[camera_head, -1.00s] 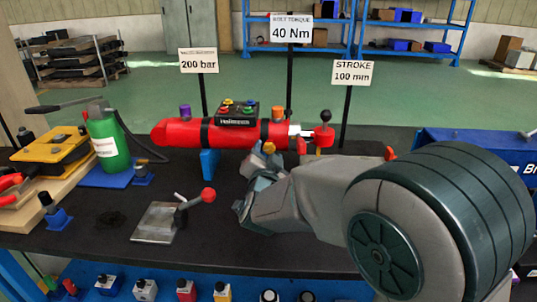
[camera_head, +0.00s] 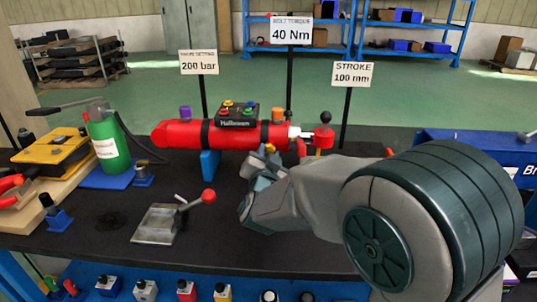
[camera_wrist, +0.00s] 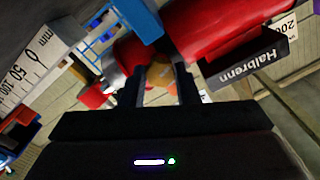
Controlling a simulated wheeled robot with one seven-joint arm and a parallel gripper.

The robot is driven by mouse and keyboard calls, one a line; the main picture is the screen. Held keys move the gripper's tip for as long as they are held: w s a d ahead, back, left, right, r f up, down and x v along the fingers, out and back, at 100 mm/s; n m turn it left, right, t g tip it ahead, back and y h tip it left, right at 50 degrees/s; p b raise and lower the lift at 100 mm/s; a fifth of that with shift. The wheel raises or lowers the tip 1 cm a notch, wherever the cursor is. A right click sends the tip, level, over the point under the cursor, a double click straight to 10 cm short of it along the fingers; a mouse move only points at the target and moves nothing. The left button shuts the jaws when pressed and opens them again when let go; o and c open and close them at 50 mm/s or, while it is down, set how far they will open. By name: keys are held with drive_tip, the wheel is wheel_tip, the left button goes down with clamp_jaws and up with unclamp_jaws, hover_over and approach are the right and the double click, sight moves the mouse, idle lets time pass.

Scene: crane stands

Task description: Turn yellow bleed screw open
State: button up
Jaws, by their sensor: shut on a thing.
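The yellow bleed screw (camera_head: 270,148) shows as a small yellow knob at the lower front of the red cylinder (camera_head: 174,134), just beyond my gripper (camera_head: 264,163). In the wrist view the screw (camera_wrist: 160,76) is a blurred yellow-orange shape between the two dark fingers of my gripper (camera_wrist: 160,88). The fingers are shut on it. The red cylinder (camera_wrist: 215,25) lies just above them there. In the head view my wrist hides the fingertips, and how far the screw is turned cannot be told.
A black box (camera_head: 237,116) with coloured buttons sits on the cylinder, between a purple cap (camera_head: 185,113) and an orange cap (camera_head: 277,114). A red-knobbed lever (camera_head: 207,196) stands front left. A green bottle (camera_head: 108,145) and yellow unit (camera_head: 50,146) are farther left. Sign posts stand behind.

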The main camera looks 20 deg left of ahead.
drive_tip(key=o, duration=1)
drive_tip(key=v, duration=1.4)
drive_tip(key=shift+a, duration=0.1)
